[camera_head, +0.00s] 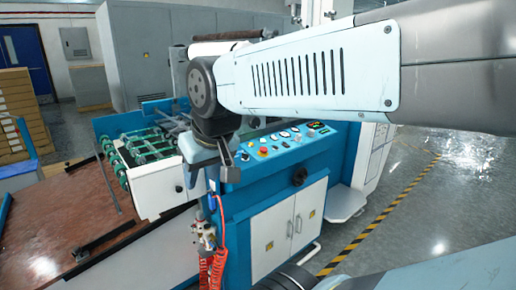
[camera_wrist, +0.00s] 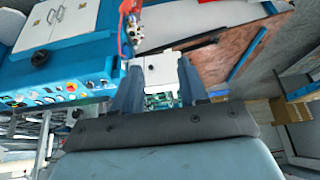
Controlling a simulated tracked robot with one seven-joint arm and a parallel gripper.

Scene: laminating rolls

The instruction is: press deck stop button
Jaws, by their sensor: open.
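The blue control panel (camera_head: 285,147) of the laminating machine carries several small buttons, dials and a lit display. A red-orange button (camera_head: 263,152) sits on its left part. The labels are too small to read, so I cannot tell which is the deck stop button. My gripper (camera_head: 212,176) hangs down just left of the panel, apart from the buttons as far as I can tell. In the wrist view, turned about upside down, my gripper (camera_wrist: 159,66) shows two spread fingers with nothing between them. The panel (camera_wrist: 45,92) lies to their left there.
A red coiled air hose (camera_head: 217,245) and fittings hang below my gripper. A white cabinet (camera_head: 290,228) stands under the panel. Green rollers (camera_head: 145,143) and a brown deck (camera_head: 60,225) lie left. Open floor (camera_head: 420,215) with a yellow-black stripe is at right.

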